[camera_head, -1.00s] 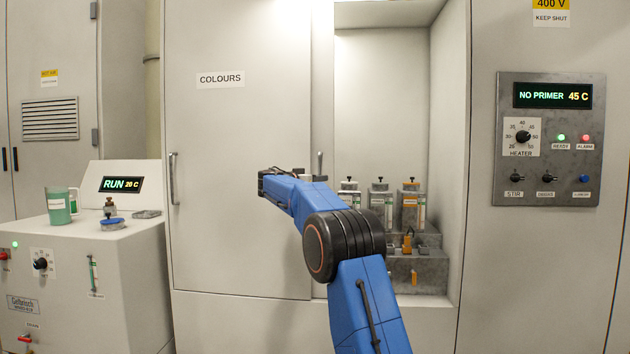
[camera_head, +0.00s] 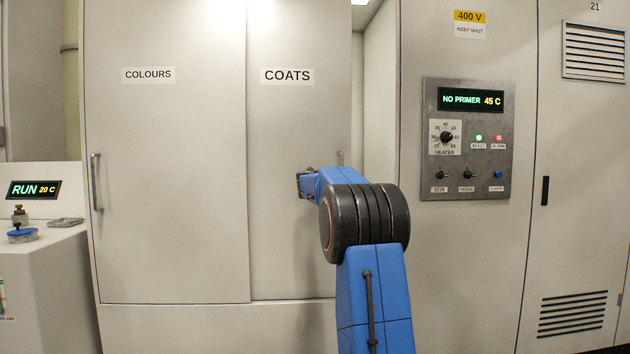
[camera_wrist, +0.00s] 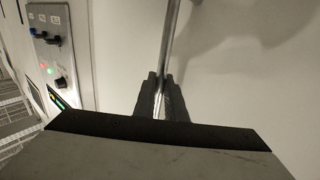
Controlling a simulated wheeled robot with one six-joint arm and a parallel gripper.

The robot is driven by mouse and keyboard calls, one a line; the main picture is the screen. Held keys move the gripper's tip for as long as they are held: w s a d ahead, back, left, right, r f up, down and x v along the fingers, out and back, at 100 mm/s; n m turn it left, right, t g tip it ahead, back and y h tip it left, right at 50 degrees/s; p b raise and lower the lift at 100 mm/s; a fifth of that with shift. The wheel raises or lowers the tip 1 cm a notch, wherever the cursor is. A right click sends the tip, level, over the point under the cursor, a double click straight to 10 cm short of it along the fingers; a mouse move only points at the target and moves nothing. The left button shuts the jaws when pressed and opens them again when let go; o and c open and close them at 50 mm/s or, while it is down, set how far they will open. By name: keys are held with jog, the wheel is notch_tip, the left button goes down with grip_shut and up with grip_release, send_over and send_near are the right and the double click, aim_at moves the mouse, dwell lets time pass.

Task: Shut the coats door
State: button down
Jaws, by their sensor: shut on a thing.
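The coats door (camera_head: 285,130) is a pale sliding panel labelled COATS, to the right of the colours door (camera_head: 150,180). A narrow opening (camera_head: 378,110) shows between its right edge and the cabinet frame. In the wrist view my gripper (camera_wrist: 161,95) is shut around the handle bar (camera_wrist: 172,35). In the head view my arm hides the fingers.
A control panel (camera_head: 468,150) reading NO PRIMER 45 C is on the wall right of the opening. A bench unit (camera_head: 45,270) with a RUN display, a blue-based item (camera_head: 22,235) and a small tray (camera_head: 66,222) stands at the left. The cabinet contents are out of sight.

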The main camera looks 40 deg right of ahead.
jog(key=s+d, duration=1)
jog(key=d, duration=0.4)
jog(key=shift+d, duration=0.4)
jog(key=shift+s, duration=0.1)
jog(key=c, duration=1.8)
grip_release()
jog(key=shift+s+d, duration=0.1)
jog(key=shift+d, duration=0.1)
jog(key=shift+a, duration=0.1)
jog(key=v, duration=1.7)
jog(key=shift+a, duration=0.2)
